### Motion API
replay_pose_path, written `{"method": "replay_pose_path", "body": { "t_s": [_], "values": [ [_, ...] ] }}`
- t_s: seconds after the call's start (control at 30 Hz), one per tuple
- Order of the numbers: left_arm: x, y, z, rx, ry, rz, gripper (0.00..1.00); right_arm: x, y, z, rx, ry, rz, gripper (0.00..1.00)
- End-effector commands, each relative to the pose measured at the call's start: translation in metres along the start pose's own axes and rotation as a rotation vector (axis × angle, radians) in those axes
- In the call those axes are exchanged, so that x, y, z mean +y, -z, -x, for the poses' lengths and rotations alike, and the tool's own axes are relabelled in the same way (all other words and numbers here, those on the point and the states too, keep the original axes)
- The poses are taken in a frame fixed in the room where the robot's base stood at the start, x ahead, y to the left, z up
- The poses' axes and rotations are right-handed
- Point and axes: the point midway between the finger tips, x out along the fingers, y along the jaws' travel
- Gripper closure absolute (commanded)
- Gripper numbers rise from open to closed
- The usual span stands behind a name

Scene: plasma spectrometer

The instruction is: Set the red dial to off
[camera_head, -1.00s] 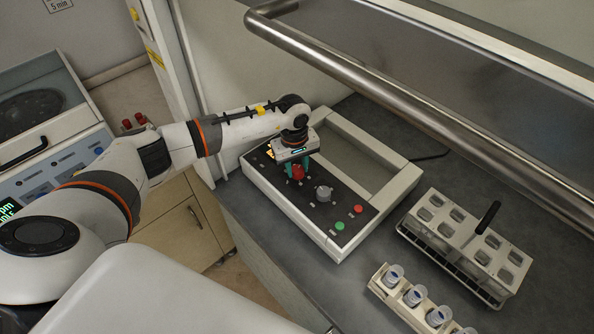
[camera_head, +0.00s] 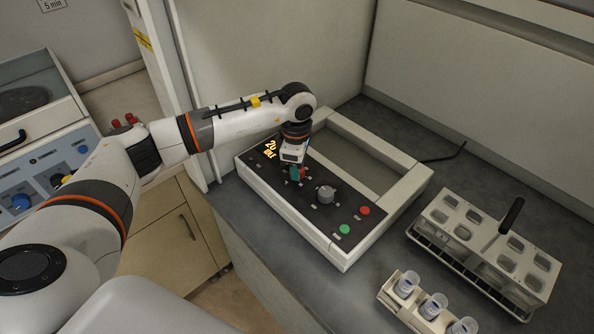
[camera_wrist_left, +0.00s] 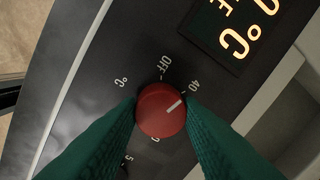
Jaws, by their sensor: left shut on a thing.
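The red dial (camera_wrist_left: 161,110) is on the dark front panel of the white device (camera_head: 352,247). In the left wrist view its white pointer line points to the upper right, just below the "40" mark and clockwise of the "OFF" mark (camera_wrist_left: 167,66). My left gripper (camera_head: 297,173) is shut on the dial from above, with one green finger on each side. In the head view the gripper hides most of the dial. My right gripper is in neither view.
The lit display (camera_head: 270,150) shows "20" and "IDLE". A grey knob (camera_head: 326,194), a red button (camera_head: 365,210) and a green button (camera_head: 345,229) share the panel. A tube rack (camera_head: 480,245) and a holder with capped vials (camera_head: 433,305) stand to the right.

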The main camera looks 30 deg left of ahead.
Motion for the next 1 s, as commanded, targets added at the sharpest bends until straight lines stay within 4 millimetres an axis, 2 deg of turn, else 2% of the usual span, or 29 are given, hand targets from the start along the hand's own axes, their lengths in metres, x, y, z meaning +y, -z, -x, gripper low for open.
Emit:
{"method": "replay_pose_path", "body": {
  "t_s": [0.03, 0.4, 0.7, 1.0],
  "values": [
    [-0.001, 0.0, -0.002, -0.002, 0.005, 0.044, 0.9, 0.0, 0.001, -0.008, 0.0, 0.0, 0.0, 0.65],
    [-0.001, 0.0, -0.002, -0.021, 0.004, 0.392, 0.9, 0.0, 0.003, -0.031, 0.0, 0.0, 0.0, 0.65],
    [-0.002, 0.0, 0.0, -0.035, 0.004, 0.631, 0.9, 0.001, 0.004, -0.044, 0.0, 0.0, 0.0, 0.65],
    [-0.002, 0.001, 0.001, -0.041, 0.004, 0.77, 0.9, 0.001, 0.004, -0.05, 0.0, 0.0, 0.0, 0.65]
  ]
}}
